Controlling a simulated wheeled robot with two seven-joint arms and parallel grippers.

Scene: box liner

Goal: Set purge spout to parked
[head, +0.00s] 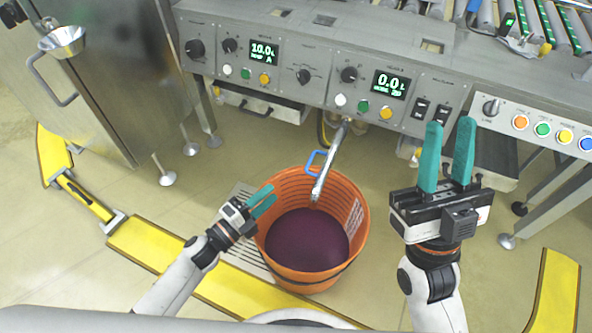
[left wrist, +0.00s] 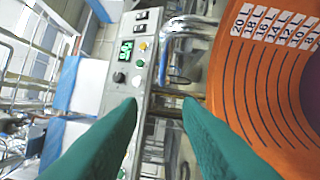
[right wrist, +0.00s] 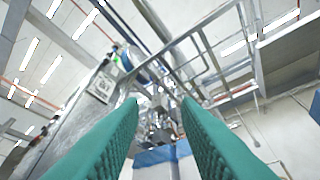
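The purge spout (head: 332,163) is a metal pipe running down from the front of the control panel. Its lower end points into the orange bucket (head: 354,197), over dark purple liquid (head: 307,240). A blue loop handle (head: 312,161) sticks out from the spout's left side. In the left wrist view the blue handle (left wrist: 192,25) shows beside the bucket (left wrist: 245,85). My left gripper (head: 270,196) is open and empty at the bucket's left rim, below and left of the handle, apart from it. My right gripper (head: 449,125) is open, empty and raised in front of the panel's right end.
The control panel (head: 310,62) carries knobs, buttons and displays reading 10.0 and 0.0. A switch box (head: 545,125) and rollers stand at the right. A steel cabinet (head: 110,70) stands at the left. Yellow floor barriers (head: 150,250) run behind my left arm. A grate (head: 247,255) lies beside the bucket.

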